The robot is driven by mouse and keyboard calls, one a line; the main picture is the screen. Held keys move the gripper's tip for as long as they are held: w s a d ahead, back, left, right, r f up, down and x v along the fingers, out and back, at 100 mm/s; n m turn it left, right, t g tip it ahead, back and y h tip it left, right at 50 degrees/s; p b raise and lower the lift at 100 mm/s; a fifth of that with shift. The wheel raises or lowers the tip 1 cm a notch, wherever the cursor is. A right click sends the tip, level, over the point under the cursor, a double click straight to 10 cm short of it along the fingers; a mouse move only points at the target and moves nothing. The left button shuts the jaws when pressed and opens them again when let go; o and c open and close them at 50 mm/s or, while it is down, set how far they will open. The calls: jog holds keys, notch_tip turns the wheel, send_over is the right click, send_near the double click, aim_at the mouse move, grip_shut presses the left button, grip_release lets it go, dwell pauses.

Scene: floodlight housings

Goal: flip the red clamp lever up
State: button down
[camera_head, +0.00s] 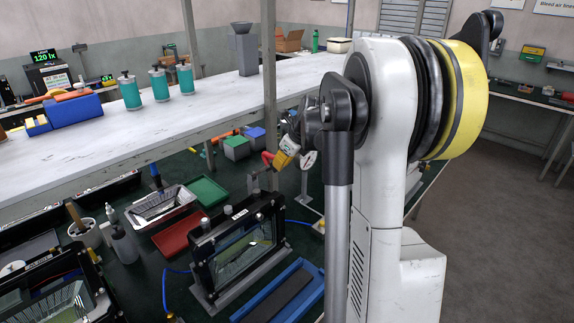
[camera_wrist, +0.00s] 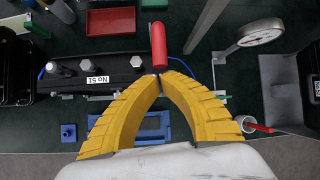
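The red clamp lever (camera_wrist: 158,46) is a rounded red handle standing over the dark housing frame (camera_wrist: 103,70) in the wrist view. In the head view the red lever (camera_head: 267,159) shows above the right end of the black floodlight housing (camera_head: 205,252). My gripper (camera_wrist: 160,75) has its two yellow fingers bowed together, with the tips almost meeting at the near end of the red handle. The tips look shut; I cannot tell whether they touch the lever.
A dial gauge (camera_wrist: 262,34) on a stand is right of the gripper. A red tray (camera_head: 180,232), a green tray (camera_head: 208,192) and a blue-edged tray (camera_head: 262,303) lie around the housing. A grey post (camera_head: 269,100) stands behind.

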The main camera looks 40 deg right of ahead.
aim_at(271, 154)
jog(key=w+r+g+p, duration=0.1)
jog(key=w, duration=0.1)
jog(key=w+r+g+p, duration=0.1)
jog(key=w+r+g, duration=0.1)
jog(key=shift+a+r+p, duration=0.2)
jog(key=shift+r+p, duration=0.1)
jog(key=shift+p, duration=0.1)
jog(key=shift+w+r+p, duration=0.55)
jog(key=shift+w+r, duration=0.05)
jog(key=shift+w, duration=0.35)
